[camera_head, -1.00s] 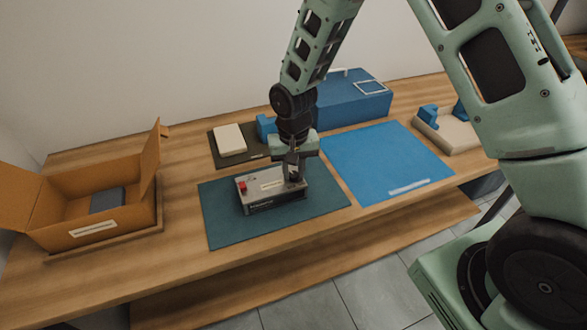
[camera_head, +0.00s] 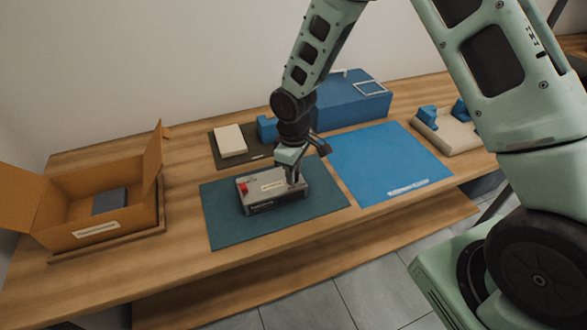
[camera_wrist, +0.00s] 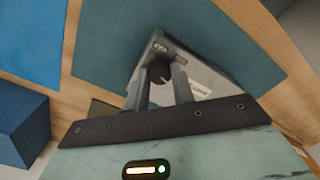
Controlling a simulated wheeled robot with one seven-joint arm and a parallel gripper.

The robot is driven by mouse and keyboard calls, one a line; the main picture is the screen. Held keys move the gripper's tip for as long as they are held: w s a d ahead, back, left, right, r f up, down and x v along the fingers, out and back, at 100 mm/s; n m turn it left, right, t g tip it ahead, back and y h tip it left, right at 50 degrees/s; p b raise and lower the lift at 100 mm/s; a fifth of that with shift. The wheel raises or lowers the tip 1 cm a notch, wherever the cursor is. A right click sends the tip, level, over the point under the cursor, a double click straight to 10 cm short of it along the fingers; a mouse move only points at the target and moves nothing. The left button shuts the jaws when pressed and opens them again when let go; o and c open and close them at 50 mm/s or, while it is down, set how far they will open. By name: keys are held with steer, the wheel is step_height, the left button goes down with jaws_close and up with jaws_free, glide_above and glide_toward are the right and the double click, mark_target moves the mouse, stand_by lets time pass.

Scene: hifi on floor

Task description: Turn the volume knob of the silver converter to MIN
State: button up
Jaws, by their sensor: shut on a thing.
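The silver converter (camera_head: 257,195) lies on a dark teal mat, with a red button (camera_head: 243,188) on its left part and a pale label on top. In the wrist view the converter (camera_wrist: 205,76) sits tilted in the picture, and its dark round knob (camera_wrist: 158,73) shows at the fingertips. My gripper (camera_head: 293,181) points down over the right end of the converter. In the wrist view my gripper (camera_wrist: 165,80) is shut on the knob, with one finger on each side. The knob's pointer and the MIN marking are too small to read.
An open cardboard box (camera_head: 60,215) with a dark item inside stands at left. A blue mat (camera_head: 390,165) lies at right. A blue case (camera_head: 345,105) and a dark mat with a pale block (camera_head: 230,140) are behind. A beige holder (camera_head: 450,135) stands far right.

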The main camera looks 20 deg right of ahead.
steer(key=n+p, duration=0.1)
steer(key=n, duration=0.3)
steer(key=shift+r+n, duration=0.1)
steer(key=shift+n, duration=0.2)
steer(key=shift+n+p, duration=0.8)
steer(key=shift+n, duration=1.4)
steer(key=o, duration=1)
step_height(320, 180, up, 17)
steer(key=b, duration=0.1)
steer(key=shift+r, duration=0.15)
